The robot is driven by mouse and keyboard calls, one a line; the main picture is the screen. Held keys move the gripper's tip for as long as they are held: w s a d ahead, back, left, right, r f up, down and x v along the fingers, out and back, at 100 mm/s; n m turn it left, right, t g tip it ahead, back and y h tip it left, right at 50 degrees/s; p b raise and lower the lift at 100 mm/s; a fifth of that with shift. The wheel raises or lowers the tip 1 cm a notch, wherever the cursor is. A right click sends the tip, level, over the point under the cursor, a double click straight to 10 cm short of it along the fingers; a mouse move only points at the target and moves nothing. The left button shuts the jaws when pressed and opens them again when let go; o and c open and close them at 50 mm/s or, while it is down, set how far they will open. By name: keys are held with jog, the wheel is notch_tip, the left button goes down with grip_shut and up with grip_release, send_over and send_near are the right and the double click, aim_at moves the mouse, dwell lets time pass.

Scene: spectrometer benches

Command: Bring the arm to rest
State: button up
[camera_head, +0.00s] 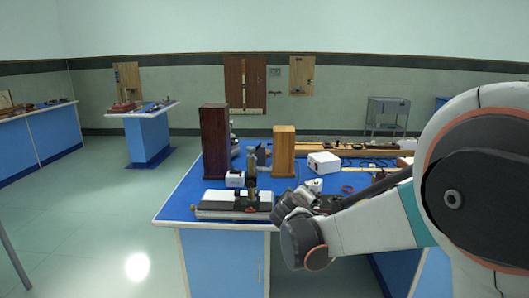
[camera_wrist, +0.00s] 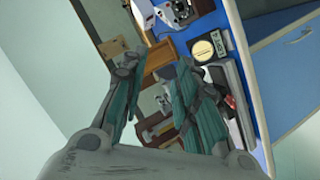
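My arm reaches in from the right in the head view, with its wrist in front of the near bench's front edge. My gripper (camera_head: 292,203) is near the front edge of the blue bench top (camera_head: 176,207), just right of a white and dark instrument (camera_head: 232,205). In the wrist view my gripper (camera_wrist: 156,72) shows two teal-padded fingers standing apart with a gap between them. Nothing is seen held between them. The wrist view is steeply tilted, with bench items behind the fingers.
A dark wooden box (camera_head: 215,142) and a lighter wooden block (camera_head: 283,151) stand upright on the bench. A white box (camera_head: 323,163) and long wooden rails lie to the right. A small blue bench (camera_head: 146,138) stands further left. The floor at left (camera_head: 90,225) is clear.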

jog(key=s+d+r+m+g+y+p, duration=0.15)
jog(key=s+d+r+m, duration=0.25)
jog(key=s, duration=0.6)
jog(key=s+d+r+m+g, duration=0.3)
jog(key=s+d+r, duration=0.15)
jog(key=s, duration=0.65)
jog(key=s+f+g+y+b, duration=0.1)
jog(key=s+f, duration=0.5)
jog(key=s, duration=0.3)
jog(key=s+f+m+y+b, duration=0.1)
jog(key=s+f+b, duration=0.1)
jog(key=s+f, duration=0.4)
jog(key=s, duration=0.4)
jog(key=shift+d+g, duration=0.15)
jog(key=shift+g, duration=0.2)
